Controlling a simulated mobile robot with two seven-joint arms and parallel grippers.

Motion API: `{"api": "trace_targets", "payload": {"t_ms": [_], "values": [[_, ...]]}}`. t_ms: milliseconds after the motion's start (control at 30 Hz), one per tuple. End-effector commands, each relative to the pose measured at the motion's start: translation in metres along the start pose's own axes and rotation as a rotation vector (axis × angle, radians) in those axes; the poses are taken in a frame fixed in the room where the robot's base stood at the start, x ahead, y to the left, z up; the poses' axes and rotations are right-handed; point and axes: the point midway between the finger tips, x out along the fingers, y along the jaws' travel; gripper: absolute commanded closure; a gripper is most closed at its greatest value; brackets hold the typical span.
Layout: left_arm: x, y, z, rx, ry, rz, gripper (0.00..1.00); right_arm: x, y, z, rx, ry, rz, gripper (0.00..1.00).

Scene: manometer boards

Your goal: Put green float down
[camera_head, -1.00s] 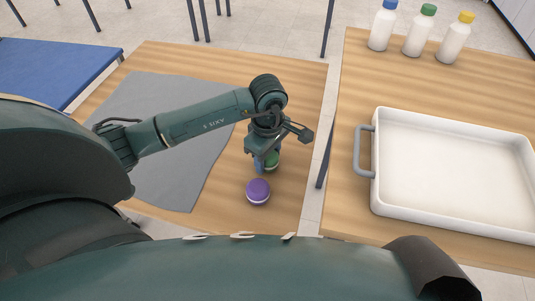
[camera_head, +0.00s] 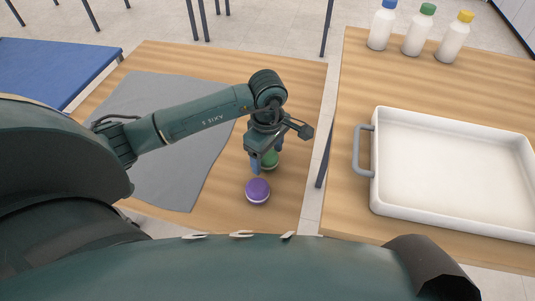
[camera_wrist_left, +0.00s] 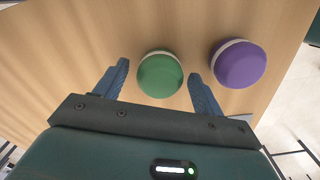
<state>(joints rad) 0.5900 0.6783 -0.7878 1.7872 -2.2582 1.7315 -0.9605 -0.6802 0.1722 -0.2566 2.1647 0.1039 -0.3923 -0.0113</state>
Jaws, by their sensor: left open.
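The green float (camera_wrist_left: 160,75) is a round green piece with a pale band. It rests on the wooden table between the spread fingers of my left gripper (camera_wrist_left: 158,88), with a gap on each side in the left wrist view. In the head view the green float (camera_head: 269,159) is partly hidden by my left gripper (camera_head: 267,163), which is open above and around it. The purple float (camera_head: 258,191) sits on the table just in front of it, and also shows in the left wrist view (camera_wrist_left: 239,64). My right gripper is not in view.
A grey mat (camera_head: 190,176) covers the left part of the table. On the right table stand a white tray (camera_head: 455,219) with a grey handle and bottles with blue (camera_head: 381,28), green (camera_head: 419,36) and yellow (camera_head: 454,42) caps. A gap separates the tables.

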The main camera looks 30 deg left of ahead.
Motion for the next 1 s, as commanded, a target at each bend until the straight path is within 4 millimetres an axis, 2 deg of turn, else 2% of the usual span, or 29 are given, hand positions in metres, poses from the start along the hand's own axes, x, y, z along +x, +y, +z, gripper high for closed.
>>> {"api": "trace_targets", "payload": {"t_ms": [300, 500, 700, 1000], "values": [[-0.068, 0.001, -0.001, 0.002, 0.003, 0.006, 0.31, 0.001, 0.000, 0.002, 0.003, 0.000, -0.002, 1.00], [-0.100, 0.001, 0.000, 0.000, 0.001, 0.004, 0.31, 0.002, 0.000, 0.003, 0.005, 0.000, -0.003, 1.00], [-0.112, 0.000, 0.000, 0.000, 0.001, 0.000, 0.31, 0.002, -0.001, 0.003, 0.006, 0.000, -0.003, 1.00], [-0.113, 0.000, 0.000, 0.000, 0.001, 0.000, 0.31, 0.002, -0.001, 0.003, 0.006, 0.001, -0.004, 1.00]]}}
